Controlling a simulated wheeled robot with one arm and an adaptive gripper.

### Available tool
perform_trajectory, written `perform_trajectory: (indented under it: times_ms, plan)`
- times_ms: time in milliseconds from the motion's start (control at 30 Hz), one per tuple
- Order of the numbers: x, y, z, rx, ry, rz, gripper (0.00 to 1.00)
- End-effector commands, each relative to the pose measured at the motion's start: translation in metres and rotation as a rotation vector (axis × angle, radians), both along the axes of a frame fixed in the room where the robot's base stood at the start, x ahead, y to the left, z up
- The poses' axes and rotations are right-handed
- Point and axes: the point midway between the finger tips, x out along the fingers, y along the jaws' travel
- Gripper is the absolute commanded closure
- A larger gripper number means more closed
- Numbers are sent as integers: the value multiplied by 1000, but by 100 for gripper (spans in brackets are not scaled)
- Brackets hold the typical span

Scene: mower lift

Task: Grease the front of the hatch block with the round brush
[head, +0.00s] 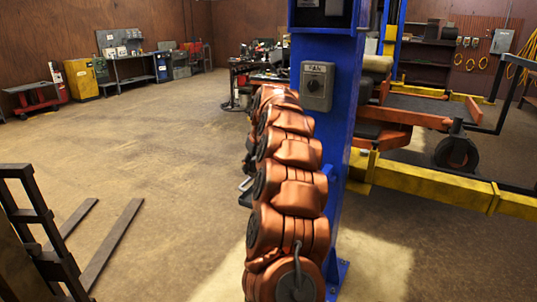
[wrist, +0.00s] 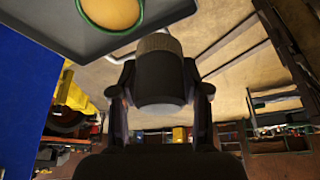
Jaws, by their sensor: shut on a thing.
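The round brush (wrist: 160,75) shows in the wrist view, with a dark body and a tan bristle end (wrist: 160,44) toward the top of the picture. My gripper (wrist: 160,92) is shut on it, with one finger on each side. The bristle end is near the edge of a grey tray-like surface and appears apart from it, though the depth is hard to tell. I cannot make out the hatch block in either view. In the head view my arm hides the gripper and brush.
A grey tray-like panel (wrist: 155,22) bears a round yellow-orange thing (wrist: 112,12). A blue post (head: 342,135) with a grey switch box (head: 317,86) stands close behind my arm. Yellow lift beams (head: 440,184) lie right. Dark forks (head: 110,245) lie left; the middle floor is clear.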

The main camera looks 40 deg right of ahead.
Motion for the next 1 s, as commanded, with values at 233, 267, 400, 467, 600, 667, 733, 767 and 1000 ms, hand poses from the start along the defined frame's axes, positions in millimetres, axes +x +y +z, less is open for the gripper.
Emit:
perform_trajectory:
  times_ms: [233, 267, 400, 467, 600, 667, 733, 767, 1000]
  plan:
    - [-22, -40, 23, -4, -2, -2, 81]
    - [-23, -42, 24, -3, -1, -1, 81]
    - [-27, -45, 25, -1, 1, 2, 81]
    - [-27, -46, 23, -1, 1, 2, 81]
    - [-27, -46, 17, -1, 0, 2, 81]
    - [-27, -46, 13, -1, 0, 1, 81]
    - [-27, -46, 7, 0, 0, 1, 81]
    - [-27, -45, 5, 0, 0, 1, 81]
    - [-27, -45, -19, 1, 2, 1, 81]
